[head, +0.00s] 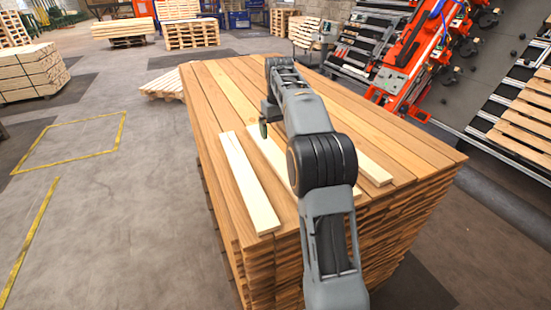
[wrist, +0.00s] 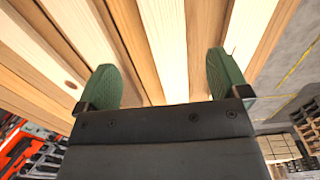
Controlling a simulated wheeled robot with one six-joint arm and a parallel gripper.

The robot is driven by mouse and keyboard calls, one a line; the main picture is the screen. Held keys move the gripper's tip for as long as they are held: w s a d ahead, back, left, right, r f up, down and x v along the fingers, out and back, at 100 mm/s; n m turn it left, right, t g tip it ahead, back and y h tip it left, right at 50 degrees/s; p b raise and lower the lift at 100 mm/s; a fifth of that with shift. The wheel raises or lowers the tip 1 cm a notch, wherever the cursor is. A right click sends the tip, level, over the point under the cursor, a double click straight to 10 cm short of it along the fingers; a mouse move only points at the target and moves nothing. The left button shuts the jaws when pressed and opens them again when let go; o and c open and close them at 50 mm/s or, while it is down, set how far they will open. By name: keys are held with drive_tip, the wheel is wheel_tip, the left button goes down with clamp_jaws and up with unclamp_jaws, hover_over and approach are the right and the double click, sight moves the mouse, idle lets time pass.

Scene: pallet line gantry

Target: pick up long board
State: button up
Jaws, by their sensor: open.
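Three pale boards lie apart on top of a stack of browner planks. The left pale board (head: 250,185) shows whole in the head view. The middle pale board (head: 262,147) and the right pale board (head: 374,167) are partly hidden by my arm, so I cannot tell which is longest. My gripper (head: 266,122) is open above the stack's top, near the far end of the middle board. In the wrist view, the green fingers of my gripper (wrist: 162,75) stand apart, with the middle pale board (wrist: 165,40) running between them. Nothing is held.
The plank stack (head: 225,90) fills the centre. A red and black gantry machine (head: 405,60) stands close at the back right. Pallet stacks (head: 28,75) stand at the left and back. The floor at left (head: 100,210), with yellow lines, is clear.

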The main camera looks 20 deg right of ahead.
hover_over(277, 157)
wheel_tip(277, 157, down, 4)
drive_tip(key=shift+f, duration=0.1)
drive_tip(key=shift+f+p, duration=0.65)
drive_tip(key=shift+f, duration=2.45)
drive_tip(key=shift+c, duration=0.4)
drive_tip(key=c, duration=1.1)
